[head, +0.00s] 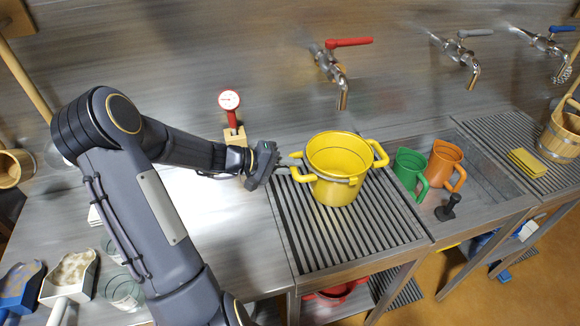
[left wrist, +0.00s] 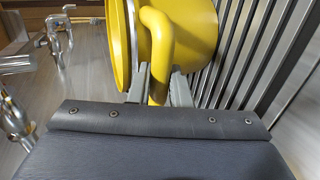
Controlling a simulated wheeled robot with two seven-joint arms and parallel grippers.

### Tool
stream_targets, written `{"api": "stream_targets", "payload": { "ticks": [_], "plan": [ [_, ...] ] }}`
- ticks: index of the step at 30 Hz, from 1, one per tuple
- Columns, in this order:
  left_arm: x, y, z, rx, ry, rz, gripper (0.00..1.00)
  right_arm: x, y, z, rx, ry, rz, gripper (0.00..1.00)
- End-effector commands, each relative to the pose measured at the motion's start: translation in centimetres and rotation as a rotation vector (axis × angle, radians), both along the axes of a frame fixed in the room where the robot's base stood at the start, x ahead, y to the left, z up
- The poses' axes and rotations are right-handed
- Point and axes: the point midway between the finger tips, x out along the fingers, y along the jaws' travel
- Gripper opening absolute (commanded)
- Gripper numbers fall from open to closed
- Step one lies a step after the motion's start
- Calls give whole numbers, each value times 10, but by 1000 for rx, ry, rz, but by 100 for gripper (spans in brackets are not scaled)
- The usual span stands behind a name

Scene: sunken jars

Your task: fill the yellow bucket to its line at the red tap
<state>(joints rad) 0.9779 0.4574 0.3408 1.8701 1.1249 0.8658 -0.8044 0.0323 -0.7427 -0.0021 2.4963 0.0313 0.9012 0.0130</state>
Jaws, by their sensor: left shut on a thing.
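The yellow bucket (head: 338,190) has two side handles and stands upright on the slatted drainboard (head: 373,240). My left gripper (head: 298,171) is shut on its left handle. In the left wrist view the bucket's handle (left wrist: 157,50) is between the two fingers (left wrist: 160,85). The red tap (head: 340,75) has a red lever and is on the wall above the bucket, its spout a little above and near the far rim. No water stream shows. My right gripper is not in view.
A green jug (head: 408,168) and an orange jug (head: 444,160) stand in the sink right of the bucket, near a black stopper (head: 448,208). Grey-lever (head: 470,60) and blue-lever (head: 550,42) taps are further right.

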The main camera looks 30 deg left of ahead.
Motion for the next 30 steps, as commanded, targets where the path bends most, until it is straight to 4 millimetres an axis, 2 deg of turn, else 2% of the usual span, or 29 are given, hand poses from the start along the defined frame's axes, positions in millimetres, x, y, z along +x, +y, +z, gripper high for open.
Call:
{"api": "stream_targets", "payload": {
  "ticks": [12, 21, 22, 27, 30],
  "plan": [
    [-2, -1, -13, 3, 11, -1, 0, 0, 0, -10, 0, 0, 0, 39],
    [-2, -1, -13, 2, 11, -1, 0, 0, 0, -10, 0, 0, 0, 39],
    [-2, -1, -12, 2, 11, -1, 20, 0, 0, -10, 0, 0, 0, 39],
    [-2, 0, -11, 1, 8, 0, 42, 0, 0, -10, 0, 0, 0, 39],
    [-1, 0, -10, 2, 7, 0, 43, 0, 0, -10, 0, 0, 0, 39]
  ]
}}
